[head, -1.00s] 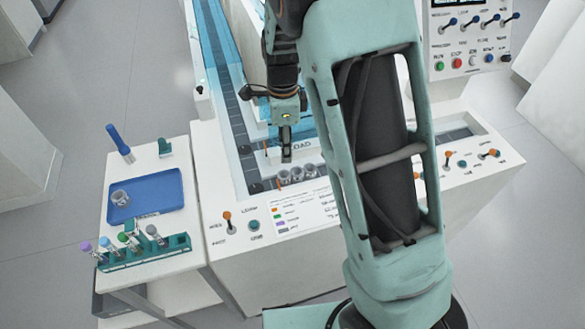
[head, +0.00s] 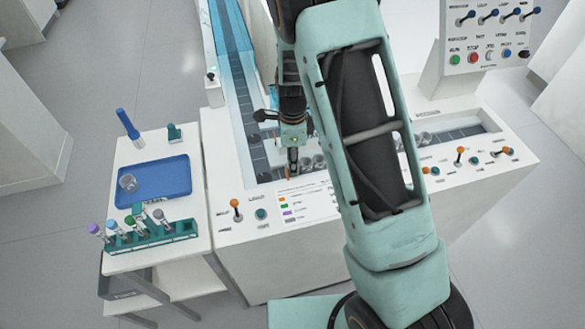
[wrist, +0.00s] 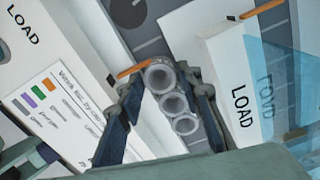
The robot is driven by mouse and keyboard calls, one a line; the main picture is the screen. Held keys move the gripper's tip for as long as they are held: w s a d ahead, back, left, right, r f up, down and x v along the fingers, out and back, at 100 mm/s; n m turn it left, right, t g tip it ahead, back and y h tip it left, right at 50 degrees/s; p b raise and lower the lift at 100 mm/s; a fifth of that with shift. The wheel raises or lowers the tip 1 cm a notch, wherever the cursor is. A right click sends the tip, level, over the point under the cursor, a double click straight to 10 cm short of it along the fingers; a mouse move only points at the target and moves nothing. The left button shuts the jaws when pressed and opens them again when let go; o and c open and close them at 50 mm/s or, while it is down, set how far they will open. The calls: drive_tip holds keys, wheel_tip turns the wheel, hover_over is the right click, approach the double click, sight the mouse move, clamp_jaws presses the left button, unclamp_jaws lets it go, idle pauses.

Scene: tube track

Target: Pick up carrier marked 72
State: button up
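Three grey round carriers stand in a row in the load lane. In the wrist view they are a far one (wrist: 158,77), a middle one (wrist: 173,104) and a near one (wrist: 185,124). The head view shows the right-hand carrier (head: 318,160) beside my gripper. I cannot read a 72 on any of them. My gripper (head: 292,168) is low over the lane. In the wrist view its open fingers (wrist: 160,84) lie on either side of the row. I cannot tell whether they touch a carrier.
An orange bar (wrist: 132,70) crosses close to the far carrier. A blue tray (head: 170,180) on the left side table holds another grey carrier (head: 128,182). A green rack (head: 150,236) holds several capped tubes.

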drive_tip(key=c, duration=0.5)
drive_tip(key=shift+c, duration=0.2)
wheel_tip(320, 180, up, 15)
drive_tip(key=p, duration=0.5)
idle(0.3)
